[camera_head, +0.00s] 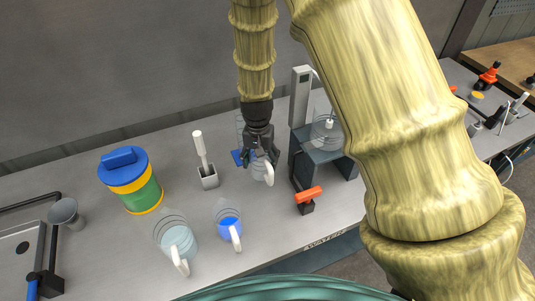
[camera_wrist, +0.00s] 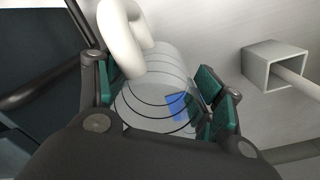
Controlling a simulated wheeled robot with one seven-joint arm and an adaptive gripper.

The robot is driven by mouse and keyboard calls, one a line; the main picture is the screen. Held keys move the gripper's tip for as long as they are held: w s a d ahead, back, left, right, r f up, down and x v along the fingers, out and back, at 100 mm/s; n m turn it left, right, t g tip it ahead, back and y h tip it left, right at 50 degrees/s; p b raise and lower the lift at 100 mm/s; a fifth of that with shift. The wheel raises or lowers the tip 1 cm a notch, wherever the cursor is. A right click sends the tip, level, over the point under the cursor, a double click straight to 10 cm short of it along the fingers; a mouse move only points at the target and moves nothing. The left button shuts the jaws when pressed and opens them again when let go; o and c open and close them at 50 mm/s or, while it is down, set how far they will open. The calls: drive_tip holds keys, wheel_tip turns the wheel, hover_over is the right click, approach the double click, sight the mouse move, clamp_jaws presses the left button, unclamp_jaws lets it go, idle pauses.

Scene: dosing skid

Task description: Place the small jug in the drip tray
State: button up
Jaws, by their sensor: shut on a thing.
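The small jug (camera_head: 259,170) is clear, with dark rings and a white handle. My gripper (camera_head: 261,155) is shut around its body, over the middle of the bench. In the wrist view the jug (camera_wrist: 155,95) sits between the green-padded fingers (camera_wrist: 165,100), its white handle toward the top. I cannot tell whether its base touches the bench. A shallow grey tray-like surface (camera_head: 14,262) with a dark spot is cut off at the left edge. I cannot tell whether it is the drip tray.
Two larger jugs, one with pale liquid (camera_head: 178,243) and one with blue (camera_head: 230,228), stand at the front. A dark stand (camera_head: 322,160) and an orange-handled valve (camera_head: 308,196) are close right.

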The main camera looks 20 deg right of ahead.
drive_tip(key=shift+w+d+f+p, duration=1.6)
drive_tip(key=shift+w+d+f, duration=0.35)
drive_tip(key=shift+f, duration=0.1)
drive_tip(key=o, duration=1.1)
drive_tip(key=shift+r, duration=0.15)
